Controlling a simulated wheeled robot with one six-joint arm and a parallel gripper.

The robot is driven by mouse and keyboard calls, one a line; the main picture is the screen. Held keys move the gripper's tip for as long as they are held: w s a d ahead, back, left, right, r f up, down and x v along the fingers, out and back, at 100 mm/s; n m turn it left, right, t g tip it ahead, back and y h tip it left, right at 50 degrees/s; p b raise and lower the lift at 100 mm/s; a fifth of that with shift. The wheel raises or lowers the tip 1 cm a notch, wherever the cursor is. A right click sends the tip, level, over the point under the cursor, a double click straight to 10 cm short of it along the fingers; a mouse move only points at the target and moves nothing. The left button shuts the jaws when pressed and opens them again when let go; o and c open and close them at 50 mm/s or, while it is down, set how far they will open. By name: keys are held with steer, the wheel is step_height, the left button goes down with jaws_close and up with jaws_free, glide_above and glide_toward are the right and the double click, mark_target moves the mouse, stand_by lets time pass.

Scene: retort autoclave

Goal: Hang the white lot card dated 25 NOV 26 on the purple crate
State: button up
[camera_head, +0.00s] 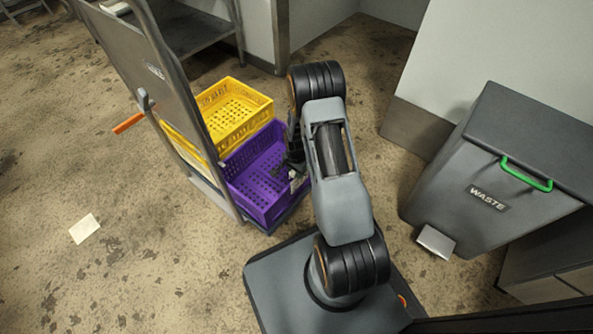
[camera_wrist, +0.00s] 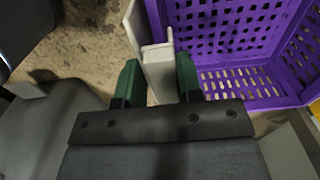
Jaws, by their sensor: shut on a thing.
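The purple crate (camera_head: 262,180) stands on a low cart left of my arm, and it fills the upper right of the wrist view (camera_wrist: 235,45). My gripper (camera_wrist: 160,84) is shut on a white card (camera_wrist: 158,66) with bent, hook-like upper parts. The card is seen nearly edge-on, just left of the crate's near wall, and its print and date do not show. Whether it touches the crate I cannot tell. In the head view my gripper (camera_head: 294,168) is partly hidden by my arm, at the crate's right side.
A yellow crate (camera_head: 232,108) stands behind the purple one. A pale sheet (camera_head: 84,228) lies on the floor. A grey waste bin (camera_head: 490,170) stands at right.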

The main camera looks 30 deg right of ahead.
steer(key=shift+f+b, duration=1.2)
steer(key=shift+f, duration=0.4)
stand_by(0.3)
steer(key=o, duration=0.7)
steer(key=shift+r, duration=0.15)
step_height(320, 180, up, 14)
steer(key=p, duration=0.6)
steer(key=shift+f, duration=0.2)
steer(key=shift+r, duration=0.1)
